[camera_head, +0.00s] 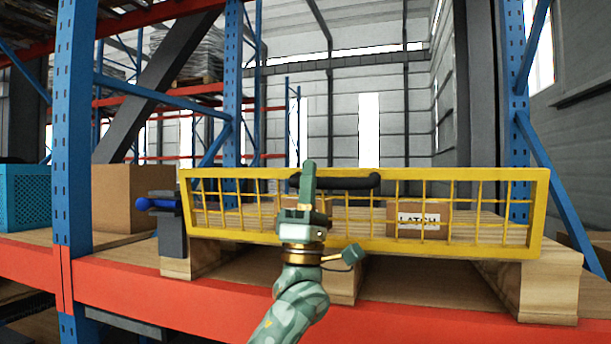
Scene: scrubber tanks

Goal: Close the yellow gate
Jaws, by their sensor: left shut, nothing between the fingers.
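The yellow gate (465,249) is a mesh frame standing upright across the front of a pallet on the shelf. A black handle (350,182) runs along its upper middle. A grey post with a blue-knobbed latch (158,204) stands at the gate's left end. My left gripper (309,170) is in front of the gate, at the left end of the black handle, with its fingers pointing up. It is shut with nothing between the fingers. It hides part of the mesh and handle; I cannot tell whether it touches them. My right gripper is not in view.
Behind the gate is a box labelled "LATCH" (419,219) on a wooden pallet (548,285). A cardboard box (131,198) and a blue crate (24,197) stand to the left. A blue rack upright (74,130) and a red beam (190,305) frame the shelf.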

